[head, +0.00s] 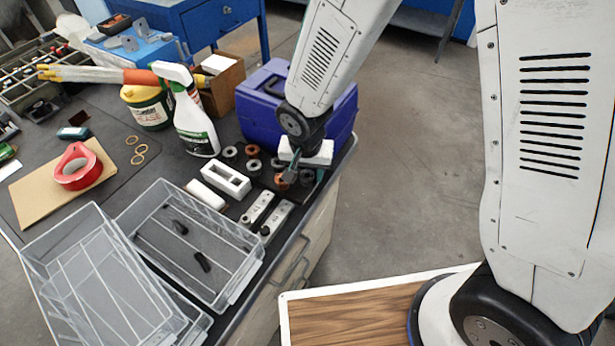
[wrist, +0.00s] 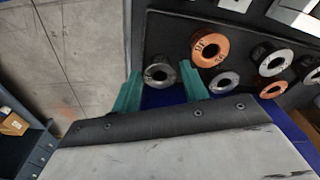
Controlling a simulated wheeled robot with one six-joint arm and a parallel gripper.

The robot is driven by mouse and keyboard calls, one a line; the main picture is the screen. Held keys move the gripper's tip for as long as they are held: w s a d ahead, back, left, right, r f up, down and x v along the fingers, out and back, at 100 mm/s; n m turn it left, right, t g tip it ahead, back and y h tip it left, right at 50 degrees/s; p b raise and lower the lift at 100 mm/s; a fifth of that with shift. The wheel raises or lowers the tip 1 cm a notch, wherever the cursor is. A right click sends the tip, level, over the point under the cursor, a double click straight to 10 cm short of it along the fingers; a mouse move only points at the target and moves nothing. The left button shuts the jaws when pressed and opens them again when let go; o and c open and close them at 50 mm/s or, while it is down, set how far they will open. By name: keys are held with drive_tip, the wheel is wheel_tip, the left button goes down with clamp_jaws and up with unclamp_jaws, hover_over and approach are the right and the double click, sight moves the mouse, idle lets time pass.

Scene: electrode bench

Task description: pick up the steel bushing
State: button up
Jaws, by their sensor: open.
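The steel bushing (wrist: 158,75), a grey ring with a dark hole, sits at the end of the group of rings, near the bench edge. In the wrist view it lies between the two teal fingertips of my gripper (wrist: 160,80), with a gap on each side. In the head view my gripper (head: 294,170) is low over the right end of the rings, and a grey ring (head: 307,176) shows just right of it. My gripper is open and holds nothing. I cannot tell its exact height above the bushing.
A copper ring (wrist: 210,46) and another grey ring (wrist: 224,81) lie close to the right finger, with more rings beyond. A blue toolbox (head: 262,113) stands just behind. A spray bottle (head: 193,122), white block (head: 226,180) and clear trays (head: 160,205) are to the left.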

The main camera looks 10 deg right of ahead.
drive_tip(key=c, duration=0.8)
drive_tip(key=shift+o, duration=0.2)
drive_tip(key=shift+r, duration=0.15)
drive_tip(key=shift+r, duration=0.25)
wheel_tip(320, 180, up, 3)
drive_tip(key=shift+r, duration=0.1)
drive_tip(key=a, duration=0.5)
drive_tip(key=s+a, duration=0.1)
drive_tip(key=a, duration=0.4)
drive_tip(key=a+r, duration=0.1)
drive_tip(key=a, duration=0.5)
drive_tip(key=shift+s, duration=0.3)
